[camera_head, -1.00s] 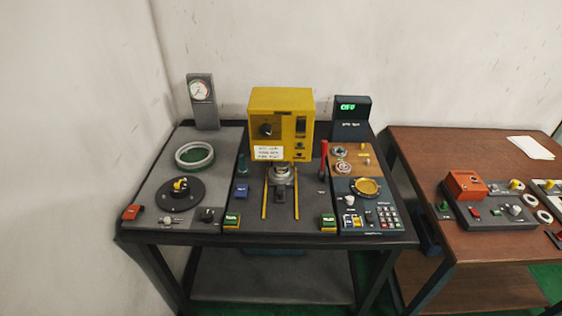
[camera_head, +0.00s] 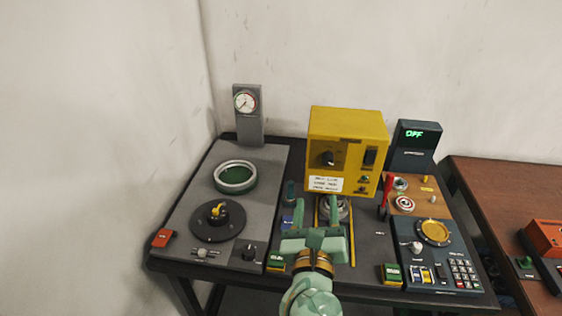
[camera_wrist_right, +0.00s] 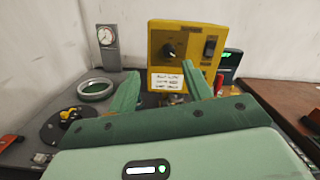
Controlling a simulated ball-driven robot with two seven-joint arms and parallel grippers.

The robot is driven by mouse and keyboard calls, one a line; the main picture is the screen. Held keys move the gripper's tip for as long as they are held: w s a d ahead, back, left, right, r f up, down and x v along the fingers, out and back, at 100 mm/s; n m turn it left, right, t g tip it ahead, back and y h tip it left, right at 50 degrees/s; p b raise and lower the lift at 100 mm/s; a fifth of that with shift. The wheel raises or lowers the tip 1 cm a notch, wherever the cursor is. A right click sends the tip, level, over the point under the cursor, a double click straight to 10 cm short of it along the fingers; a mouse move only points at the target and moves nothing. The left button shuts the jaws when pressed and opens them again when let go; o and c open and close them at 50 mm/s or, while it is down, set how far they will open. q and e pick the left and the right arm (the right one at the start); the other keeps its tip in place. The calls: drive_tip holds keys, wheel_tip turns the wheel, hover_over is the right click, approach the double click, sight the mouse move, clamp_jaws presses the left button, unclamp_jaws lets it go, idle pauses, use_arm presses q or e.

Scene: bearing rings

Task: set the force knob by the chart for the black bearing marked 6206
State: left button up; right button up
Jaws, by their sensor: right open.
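The yellow box (camera_head: 346,150) stands at the back of the dark table. A black knob (camera_head: 327,158) sits on its front face and also shows in the right wrist view (camera_wrist_right: 169,50). A white label (camera_head: 326,184) with lines of text is on the front below the knob; its text is too small to read. My right gripper (camera_head: 317,207) is open and empty, in front of and below the label; its fingers point toward the box in the right wrist view (camera_wrist_right: 161,72). I cannot make out a black bearing marked 6206. My left gripper is out of view.
A grey ring (camera_head: 236,176), a dark disc (camera_head: 217,222) and a gauge (camera_head: 246,102) are on the left. A red lever (camera_head: 386,195) and a keypad panel (camera_head: 462,272) are on the right. A display (camera_head: 415,134) reads OFF. A brown table (camera_head: 495,185) stands farther right.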

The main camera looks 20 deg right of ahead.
drive_tip(key=m+g, duration=0.1)
drive_tip(key=m, duration=0.2)
approach(327, 162)
drive_tip(key=shift+h, duration=0.3)
drive_tip(key=x, duration=0.8)
drive_tip(key=shift+w+d, duration=0.15)
drive_tip(key=shift+w, duration=0.25)
drive_tip(key=c, duration=1)
